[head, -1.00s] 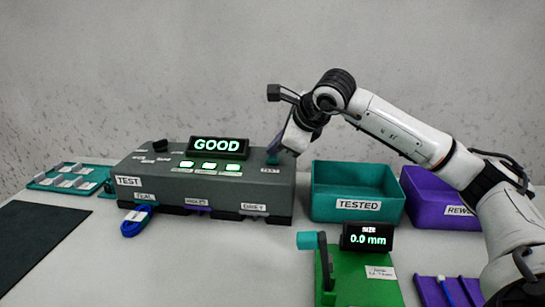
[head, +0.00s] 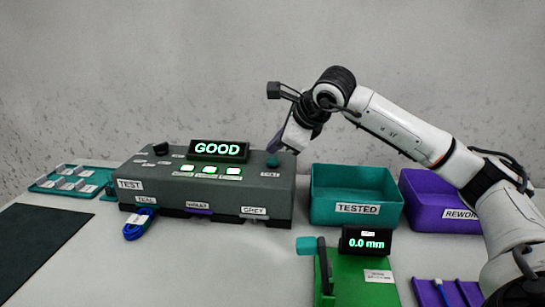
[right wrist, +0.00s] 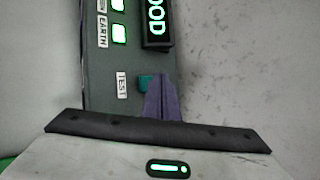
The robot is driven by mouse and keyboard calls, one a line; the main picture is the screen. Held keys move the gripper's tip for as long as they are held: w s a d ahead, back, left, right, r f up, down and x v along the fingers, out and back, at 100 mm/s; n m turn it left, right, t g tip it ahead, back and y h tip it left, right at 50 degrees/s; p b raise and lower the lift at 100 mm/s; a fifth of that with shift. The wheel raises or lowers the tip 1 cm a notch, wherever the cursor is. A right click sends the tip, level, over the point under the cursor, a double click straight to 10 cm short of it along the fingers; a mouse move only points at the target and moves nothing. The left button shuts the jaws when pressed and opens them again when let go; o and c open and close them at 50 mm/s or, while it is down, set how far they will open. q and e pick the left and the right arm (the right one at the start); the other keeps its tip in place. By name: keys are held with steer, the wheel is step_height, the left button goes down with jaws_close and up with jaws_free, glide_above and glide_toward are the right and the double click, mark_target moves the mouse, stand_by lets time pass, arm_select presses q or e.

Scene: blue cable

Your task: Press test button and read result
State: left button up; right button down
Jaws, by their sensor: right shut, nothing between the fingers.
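The grey test box (head: 205,185) stands on the table, with a display (head: 219,150) reading GOOD in green. Several lit green lamps (head: 209,169) show on its top. The teal test button (head: 272,161) sits at the top's right end, by a TEST label; it also shows in the right wrist view (right wrist: 146,82). My right gripper (head: 283,143) is shut and empty, just beside and above the button; its purple fingers show in the right wrist view (right wrist: 160,97). The coiled blue cable (head: 137,224) hangs at the TEAL socket on the box's front. My left gripper is out of view.
A teal TESTED bin (head: 357,209) and a purple REWORK bin (head: 440,213) stand right of the box. A green gauge (head: 365,285) with a 0.0 mm display (head: 367,242) is in front. A teal tray (head: 68,180) and a dark mat (head: 35,240) lie left.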

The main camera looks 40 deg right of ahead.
mark_target(276, 161)
step_height(276, 161, up, 5)
steer(key=p, duration=0.4)
stand_by(0.4)
stand_by(0.7)
